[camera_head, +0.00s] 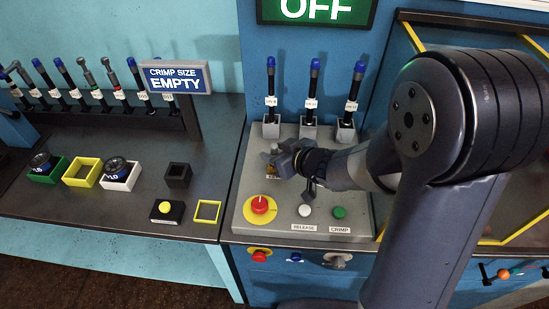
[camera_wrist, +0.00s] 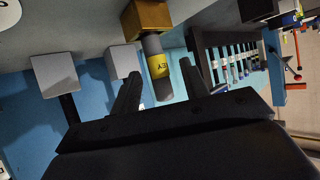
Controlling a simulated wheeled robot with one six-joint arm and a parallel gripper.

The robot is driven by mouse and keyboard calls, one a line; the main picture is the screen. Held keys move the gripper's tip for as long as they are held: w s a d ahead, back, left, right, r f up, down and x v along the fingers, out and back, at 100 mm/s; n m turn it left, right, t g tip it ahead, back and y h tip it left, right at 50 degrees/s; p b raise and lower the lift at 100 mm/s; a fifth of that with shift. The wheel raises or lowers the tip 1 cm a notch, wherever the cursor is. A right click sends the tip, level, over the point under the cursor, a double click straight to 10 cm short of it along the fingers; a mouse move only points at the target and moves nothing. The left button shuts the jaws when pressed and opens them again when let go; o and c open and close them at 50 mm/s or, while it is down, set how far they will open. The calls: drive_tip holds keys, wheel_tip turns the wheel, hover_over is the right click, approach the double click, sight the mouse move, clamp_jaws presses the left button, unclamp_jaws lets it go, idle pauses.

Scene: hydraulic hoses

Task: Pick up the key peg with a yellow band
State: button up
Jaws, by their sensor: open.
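The key peg (camera_wrist: 157,48) shows in the wrist view as a grey cylinder with a yellow band marked KEY. One end meets a brass-coloured block (camera_wrist: 147,17), and the other end points towards my gripper. My gripper (camera_wrist: 161,70) is open, with one finger on each side of the peg. Gaps show between the peg and both fingers, so I see no grip on it. In the head view my gripper (camera_head: 276,157) is low over the grey control panel, and it mostly hides the peg and block there.
Several blue-topped levers (camera_head: 311,90) stand behind my gripper. A red emergency button (camera_head: 260,204), a white release button (camera_head: 305,210) and a green crimp button (camera_head: 339,212) are in front. Left are an EMPTY sign (camera_head: 176,79) and a bench with coloured trays (camera_head: 82,172).

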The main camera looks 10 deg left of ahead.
drive_tip(key=shift+x, duration=1.4)
clamp_jaws()
